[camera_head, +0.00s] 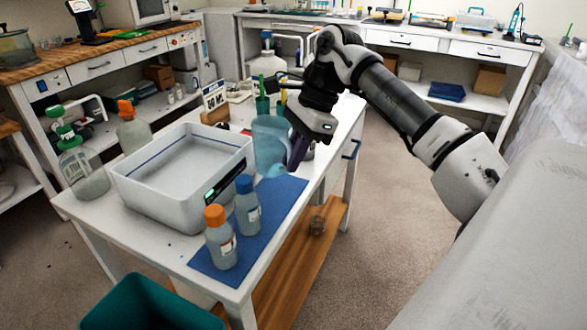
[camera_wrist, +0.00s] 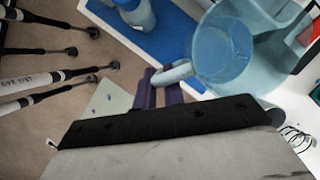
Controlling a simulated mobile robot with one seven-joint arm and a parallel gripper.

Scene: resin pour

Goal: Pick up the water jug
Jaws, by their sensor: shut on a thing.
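The water jug (camera_head: 271,142) is a translucent light blue vessel at the far end of the blue mat, right of the white tub. In the wrist view the jug (camera_wrist: 222,48) is at upper right, with its pale handle reaching left between my fingers. My gripper (camera_head: 294,160) comes down at the jug's right side. Its purple fingers (camera_wrist: 162,86) are shut on the handle in the wrist view. The jug looks upright; I cannot tell whether its base touches the table.
The white tub (camera_head: 180,205) stands left of the jug. An orange-capped bottle (camera_head: 220,245) and a blue-capped bottle (camera_head: 247,212) stand on the blue mat (camera_head: 284,200). A teal bin (camera_head: 150,305) is at the front.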

